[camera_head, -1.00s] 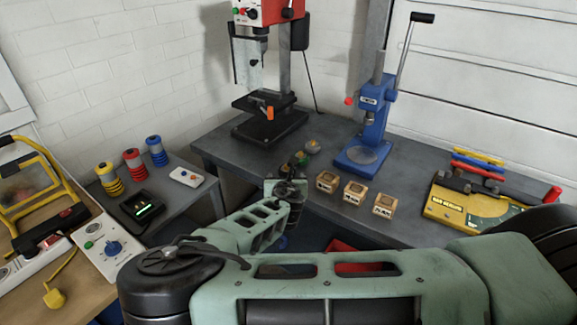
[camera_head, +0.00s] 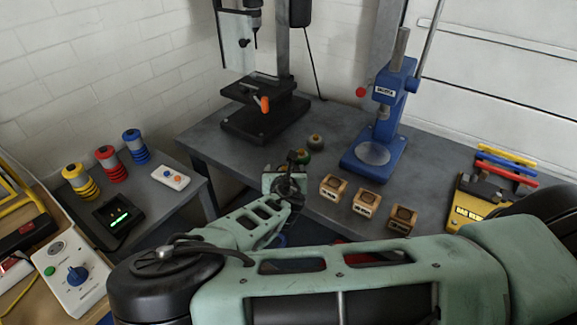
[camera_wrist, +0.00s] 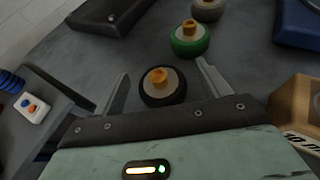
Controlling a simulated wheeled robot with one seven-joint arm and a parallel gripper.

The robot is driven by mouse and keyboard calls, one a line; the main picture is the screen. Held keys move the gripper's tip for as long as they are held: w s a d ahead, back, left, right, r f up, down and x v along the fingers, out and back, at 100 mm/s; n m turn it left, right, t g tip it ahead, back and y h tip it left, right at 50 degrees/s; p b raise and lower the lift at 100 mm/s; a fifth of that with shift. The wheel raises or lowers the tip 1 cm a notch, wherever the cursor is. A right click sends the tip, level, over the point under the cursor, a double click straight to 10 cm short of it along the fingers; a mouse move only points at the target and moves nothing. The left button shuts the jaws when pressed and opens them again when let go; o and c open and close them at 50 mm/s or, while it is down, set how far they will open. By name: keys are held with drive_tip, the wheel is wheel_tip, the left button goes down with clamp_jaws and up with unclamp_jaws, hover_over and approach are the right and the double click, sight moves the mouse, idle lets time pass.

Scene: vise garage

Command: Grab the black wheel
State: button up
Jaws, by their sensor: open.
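The black wheel (camera_wrist: 151,96) shows in the wrist view as a dark ring with a pale face and an orange hub. It lies on the grey workbench between the two fingers of my gripper (camera_wrist: 163,69), which is open and empty. The left finger is beside it and the right finger is a little further off. Whether either finger touches it I cannot tell. In the head view my gripper (camera_head: 293,160) is at the bench's front edge and hides most or all of the black wheel.
A green wheel (camera_wrist: 189,46) and a grey wheel (camera_wrist: 208,11) lie just beyond the black one. Several wooden blocks (camera_head: 366,201) stand to the right, with a blue arbor press (camera_head: 391,99) behind them. A drill press (camera_head: 265,125) stands at the back left. The bench (camera_head: 224,147) has bare space left of the wheels.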

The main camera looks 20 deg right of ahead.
drive_tip(key=shift+w+d+f, duration=0.1)
drive_tip(key=shift+w+f, duration=0.05)
drive_tip(key=shift+w, duration=0.2)
drive_tip(key=c, duration=1.1)
drive_tip(key=shift+c, duration=0.2)
